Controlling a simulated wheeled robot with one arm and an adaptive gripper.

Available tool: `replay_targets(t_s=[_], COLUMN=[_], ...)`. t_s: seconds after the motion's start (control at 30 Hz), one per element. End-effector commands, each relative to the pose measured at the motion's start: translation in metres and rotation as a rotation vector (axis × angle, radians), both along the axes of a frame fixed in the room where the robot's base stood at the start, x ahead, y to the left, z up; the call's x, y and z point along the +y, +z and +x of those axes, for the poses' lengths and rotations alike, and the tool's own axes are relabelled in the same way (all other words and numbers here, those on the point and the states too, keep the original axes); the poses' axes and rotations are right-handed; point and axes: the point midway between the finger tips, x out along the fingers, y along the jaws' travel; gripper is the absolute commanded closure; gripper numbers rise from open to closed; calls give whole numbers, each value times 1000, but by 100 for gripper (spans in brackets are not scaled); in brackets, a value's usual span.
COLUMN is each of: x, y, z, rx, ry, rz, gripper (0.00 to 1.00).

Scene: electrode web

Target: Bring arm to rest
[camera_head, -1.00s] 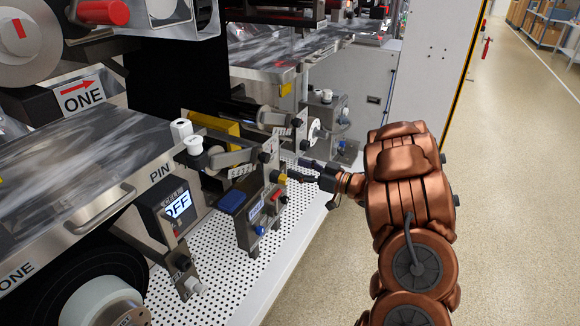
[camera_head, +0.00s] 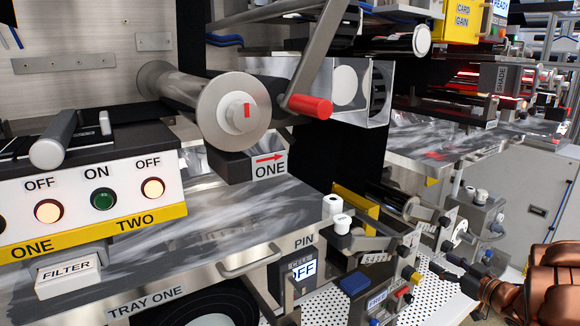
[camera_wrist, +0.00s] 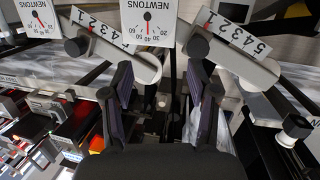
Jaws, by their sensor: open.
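My gripper (camera_head: 446,272) is at the lower right of the head view, small and dark, beside the machine's front panels and knobs. My copper-coloured arm (camera_head: 545,290) reaches in from the right edge. In the wrist view my gripper (camera_wrist: 159,85) shows two dark, purple-padded fingers spread apart with nothing between them. Beyond the fingers are two white NEWTONS dials (camera_wrist: 148,22) and light levers with 5-4-3-2-1 scales (camera_wrist: 232,38). I cannot tell from the wrist view whether a finger touches any part.
A yellow-striped button box (camera_head: 100,195) stands at left. A metal tray (camera_head: 200,262) and a roller with a red-handled crank (camera_head: 310,105) fill the middle. A blue block (camera_head: 354,284) and a yellow knob (camera_head: 416,278) sit near my gripper. A perforated white shelf (camera_head: 330,305) lies below.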

Motion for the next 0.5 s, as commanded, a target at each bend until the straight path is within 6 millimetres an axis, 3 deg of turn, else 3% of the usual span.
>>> replay_targets(t_s=[0.1,0.23,0.5], x=[-11,-26,-43], y=[21,39,81], z=[15,20,2], rx=[48,108,250], ry=[-113,-245,-504], rz=[-116,-215,-344], gripper=[41,41,41])
